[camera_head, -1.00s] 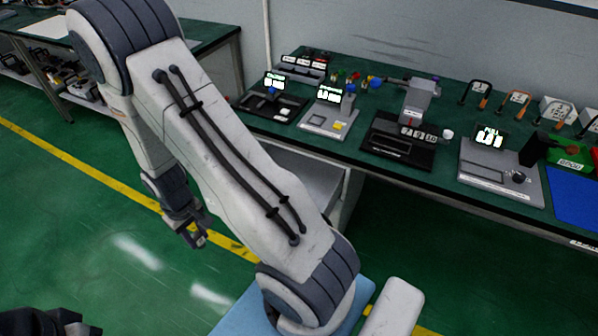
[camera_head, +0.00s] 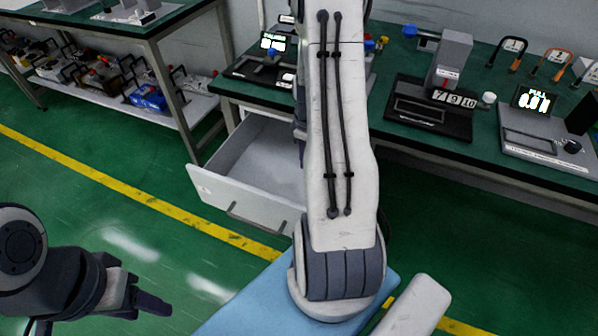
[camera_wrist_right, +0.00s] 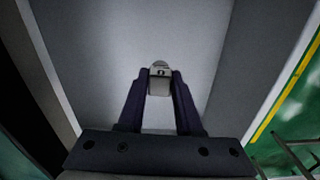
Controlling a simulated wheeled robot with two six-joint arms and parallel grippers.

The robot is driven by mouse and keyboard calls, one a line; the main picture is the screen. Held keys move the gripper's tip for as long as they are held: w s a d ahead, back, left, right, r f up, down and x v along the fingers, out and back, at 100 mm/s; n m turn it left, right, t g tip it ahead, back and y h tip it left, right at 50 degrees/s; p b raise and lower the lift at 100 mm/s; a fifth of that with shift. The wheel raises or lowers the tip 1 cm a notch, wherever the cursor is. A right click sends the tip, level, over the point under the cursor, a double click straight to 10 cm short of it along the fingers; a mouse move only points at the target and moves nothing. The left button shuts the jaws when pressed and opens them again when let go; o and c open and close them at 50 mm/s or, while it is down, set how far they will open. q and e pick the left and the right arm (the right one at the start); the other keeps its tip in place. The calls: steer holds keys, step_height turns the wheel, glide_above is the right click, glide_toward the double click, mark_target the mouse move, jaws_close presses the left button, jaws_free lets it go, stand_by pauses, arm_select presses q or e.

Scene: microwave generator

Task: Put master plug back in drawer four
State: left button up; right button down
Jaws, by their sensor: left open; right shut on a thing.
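The open drawer (camera_head: 218,194) is a light grey box pulled out below the bench, with a dark handle on its front; no number can be read on it. My right arm stands in front of the drawer's right part and hides its gripper in the head view. In the right wrist view my right gripper (camera_wrist_right: 161,84) is shut on a small grey-white piece with a dark mark, which looks like the master plug (camera_wrist_right: 160,72). It is held over the drawer's bare grey inside. My left gripper (camera_head: 143,304) is open and empty at the lower left, over the floor.
The green bench (camera_head: 405,62) carries several devices, among them a black base with a grey block (camera_head: 452,62) and a pull display (camera_head: 533,100). A second bench (camera_head: 150,22) with a loaded lower shelf stands at the left.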

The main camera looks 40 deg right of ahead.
steer(key=shift+n, duration=0.4)
steer(key=w+a+f, duration=0.1)
steer(key=w+f, duration=0.1)
steer(key=w+a+f, duration=0.1)
steer(key=w+f, duration=0.1)
steer(key=f, duration=0.1)
steer(key=w+a+f+b, duration=0.1)
steer(key=w+a+f, duration=0.1)
steer(key=f, duration=0.1)
steer(key=shift+w, duration=0.15)
steer(key=shift+a+f, duration=0.1)
steer(key=shift+f, duration=0.15)
steer(key=shift+w+f, duration=0.1)
steer(key=shift+f, duration=1.75)
arm_select(q)
step_height(320, 180, down, 2)
steer(key=shift+f, duration=0.1)
arm_select(e)
steer(key=shift+f, duration=0.2)
steer(key=c, duration=0.6)
jaws_free()
